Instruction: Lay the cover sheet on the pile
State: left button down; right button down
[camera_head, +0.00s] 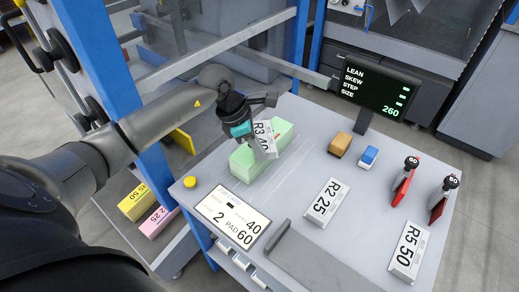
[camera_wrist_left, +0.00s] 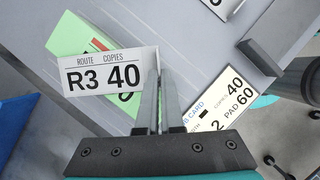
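The cover sheet is a white card printed "R3 40" (camera_head: 267,142), with "ROUTE COPIES" above the number in the left wrist view (camera_wrist_left: 110,72). My left gripper (camera_head: 252,133) is shut on its edge. The fingers (camera_wrist_left: 159,85) are close together in the wrist view, at the card's right end. The pile is a light green block (camera_head: 283,129) on the table, and it also shows in the wrist view (camera_wrist_left: 68,34). The card hangs tilted over the pile and hides part of it. I cannot tell whether they touch. My right gripper is not in view.
A job card (camera_head: 215,207) lies at the table's front left near a yellow button (camera_head: 190,181). A screen (camera_head: 380,90) is behind.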

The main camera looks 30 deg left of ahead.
pick_arm(q)
jog(key=shift+f, duration=0.1)
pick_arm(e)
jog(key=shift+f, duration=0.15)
pick_arm(q)
jog(key=c, duration=1.1)
grip_release()
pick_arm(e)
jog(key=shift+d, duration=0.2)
